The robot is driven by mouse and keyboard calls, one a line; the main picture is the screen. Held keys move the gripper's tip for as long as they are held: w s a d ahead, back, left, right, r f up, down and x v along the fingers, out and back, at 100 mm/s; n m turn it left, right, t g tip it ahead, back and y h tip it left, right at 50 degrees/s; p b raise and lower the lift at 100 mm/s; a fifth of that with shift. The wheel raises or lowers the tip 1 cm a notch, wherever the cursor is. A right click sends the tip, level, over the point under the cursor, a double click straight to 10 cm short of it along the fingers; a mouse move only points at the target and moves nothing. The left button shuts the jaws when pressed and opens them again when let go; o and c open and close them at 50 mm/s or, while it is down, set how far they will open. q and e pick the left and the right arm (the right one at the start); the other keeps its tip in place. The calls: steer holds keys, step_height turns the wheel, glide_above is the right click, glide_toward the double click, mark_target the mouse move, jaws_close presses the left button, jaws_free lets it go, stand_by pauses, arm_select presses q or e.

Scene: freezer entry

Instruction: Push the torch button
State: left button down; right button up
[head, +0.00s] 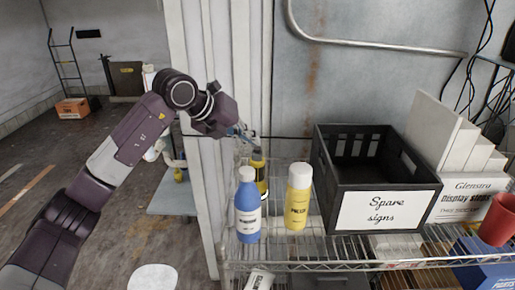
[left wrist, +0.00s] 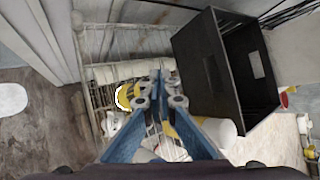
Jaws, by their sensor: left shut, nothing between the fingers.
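A black and yellow thing that looks like the torch (head: 259,178) stands on the wire shelf, partly hidden behind a blue bottle (head: 248,215). In the left wrist view a yellow round part with a white rim (left wrist: 124,97), likely the torch, shows just left of my fingertips. I cannot make out its button. My left gripper (head: 250,140) points down just above the torch's top, its blue fingers together and empty. The fingers also show in the left wrist view (left wrist: 159,88); I cannot tell whether they touch the torch. My right gripper is out of view.
A yellow bottle with a white cap (head: 298,197) stands right of the blue bottle. A black crate labelled "Spare signs" (head: 325,180) is further right on the wire shelf (head: 300,266). A red cup (head: 497,220) is at the right edge. A wall panel is behind.

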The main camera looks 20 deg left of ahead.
arm_select(q)
steer(key=shift+f, duration=0.3)
steer(key=shift+r, duration=0.15)
stand_by(0.3)
steer(key=shift+r+p, duration=0.35)
steer(key=shift+r, duration=0.2)
step_height(320, 180, up, 6)
steer(key=p, duration=0.4)
stand_by(0.4)
